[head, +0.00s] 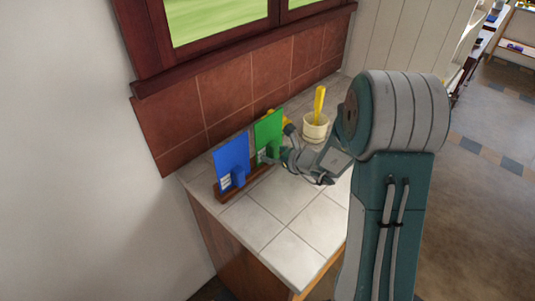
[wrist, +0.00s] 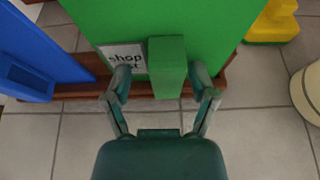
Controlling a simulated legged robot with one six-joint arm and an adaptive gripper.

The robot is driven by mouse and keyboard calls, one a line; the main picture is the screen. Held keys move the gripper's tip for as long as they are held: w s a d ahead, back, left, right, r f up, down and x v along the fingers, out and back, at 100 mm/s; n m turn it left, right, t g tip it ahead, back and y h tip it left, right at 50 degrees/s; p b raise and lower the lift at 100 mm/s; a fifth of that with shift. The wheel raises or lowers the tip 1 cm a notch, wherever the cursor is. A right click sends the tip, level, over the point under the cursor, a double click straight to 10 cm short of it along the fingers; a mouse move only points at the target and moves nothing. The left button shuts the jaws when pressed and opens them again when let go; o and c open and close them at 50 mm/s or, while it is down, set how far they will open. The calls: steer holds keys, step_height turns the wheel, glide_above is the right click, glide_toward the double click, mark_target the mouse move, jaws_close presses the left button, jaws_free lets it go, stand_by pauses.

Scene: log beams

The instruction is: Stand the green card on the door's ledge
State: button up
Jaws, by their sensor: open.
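The green card (head: 268,134) stands upright in a brown wooden holder (head: 223,197) on the tiled counter. In the wrist view the green card (wrist: 205,18) fills the upper middle. It has a white label, partly readable as "shop", and a green block-shaped grip (wrist: 167,67) sticking out of its front. My gripper (wrist: 163,88) is open, with one finger on each side of this block. I cannot tell if the fingers touch it. In the head view my gripper (head: 275,157) is at the front of the card. I cannot make out the door or its ledge.
A blue card (head: 232,163) stands just left in the same holder. A yellow object (wrist: 272,22) is behind right of the green card. A cream pot (head: 315,127) with a yellow item stands farther right. The counter's front tiles (head: 255,220) are clear. A tiled wall and window rise behind.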

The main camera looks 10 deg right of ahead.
steer(key=shift+d, duration=0.3)
steer(key=c, duration=0.8)
steer(key=shift+d, duration=0.25)
jaws_close()
steer(key=shift+a, duration=0.15)
